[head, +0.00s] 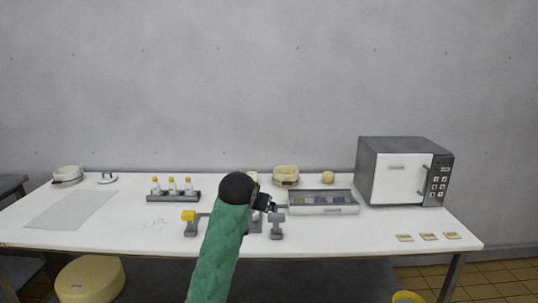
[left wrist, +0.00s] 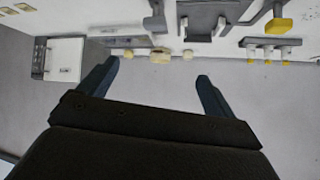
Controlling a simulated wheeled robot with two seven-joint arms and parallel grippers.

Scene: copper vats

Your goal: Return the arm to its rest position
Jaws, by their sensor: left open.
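My left arm in its green sleeve rises from the bottom middle of the head view and reaches over the white table. Its dark left gripper (head: 264,203) is mostly hidden behind the round black wrist joint. In the left wrist view the left gripper (left wrist: 158,70) is open, its two fingers wide apart with nothing between them. My right arm and gripper are not in view.
The white table (head: 130,238) holds a rack of yellow-topped vials (head: 173,195), a grey compartment tray (head: 323,209), a microwave (head: 392,176) and several small cards (head: 428,236). A grey mat (head: 70,209) lies at left. A round yellowish drum (head: 90,279) stands below the front edge.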

